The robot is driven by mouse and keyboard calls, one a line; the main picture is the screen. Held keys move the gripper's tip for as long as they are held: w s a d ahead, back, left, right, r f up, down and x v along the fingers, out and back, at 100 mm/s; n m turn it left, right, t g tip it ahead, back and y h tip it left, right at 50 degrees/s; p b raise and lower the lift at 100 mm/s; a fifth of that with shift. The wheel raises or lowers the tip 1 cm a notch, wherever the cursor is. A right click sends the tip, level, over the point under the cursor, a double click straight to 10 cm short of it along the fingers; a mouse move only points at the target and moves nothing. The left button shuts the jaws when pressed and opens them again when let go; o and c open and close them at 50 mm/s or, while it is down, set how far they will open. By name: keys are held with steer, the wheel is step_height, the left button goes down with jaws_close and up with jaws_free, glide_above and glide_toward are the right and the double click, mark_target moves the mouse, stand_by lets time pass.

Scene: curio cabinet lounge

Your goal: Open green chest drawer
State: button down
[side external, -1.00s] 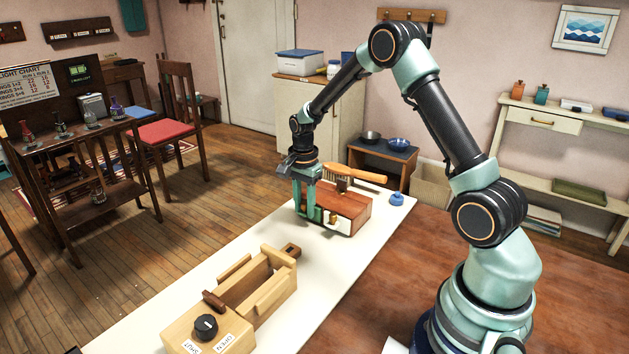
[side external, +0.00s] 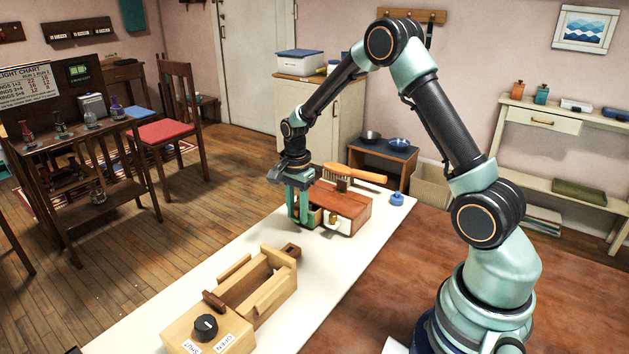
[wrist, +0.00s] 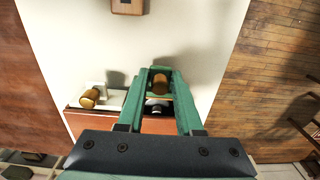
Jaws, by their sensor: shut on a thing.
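The small red-brown wooden chest (side external: 345,203) stands on the white strip of the table. It has a green drawer (side external: 315,216) and, beside it, a white-fronted drawer (side external: 341,226) with its own knob (wrist: 90,98). My gripper (side external: 299,221) is at the green drawer's front, shut on its round wooden knob. In the wrist view the knob (wrist: 159,84) sits between the fingertips and farther out from the chest than the white drawer's knob. The green drawer appears partly out. My fingers hide most of its front.
An orange-handled brush (side external: 360,173) lies on top of the chest. A blue knobbed object (side external: 397,199) stands to its right. A pale wooden box with a black dial (side external: 206,326) stands in front. The white surface between the box and the chest is clear.

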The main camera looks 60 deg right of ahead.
steer(key=shift+a, duration=1.45)
steer(key=shift+c, duration=2.4)
jaws_free()
step_height(320, 180, up, 11)
steer(key=s+a+r+n+t, duration=0.2)
steer(key=s+a+r+n, duration=0.2)
steer(key=s+n, duration=0.3)
steer(key=s+a+r+n+t, duration=0.3)
steer(key=s+n, duration=0.5)
steer(key=n, duration=0.3)
steer(key=shift+s+a+r+t, duration=0.3)
steer(key=shift+a+r, duration=0.4)
steer(key=shift+r, duration=0.6)
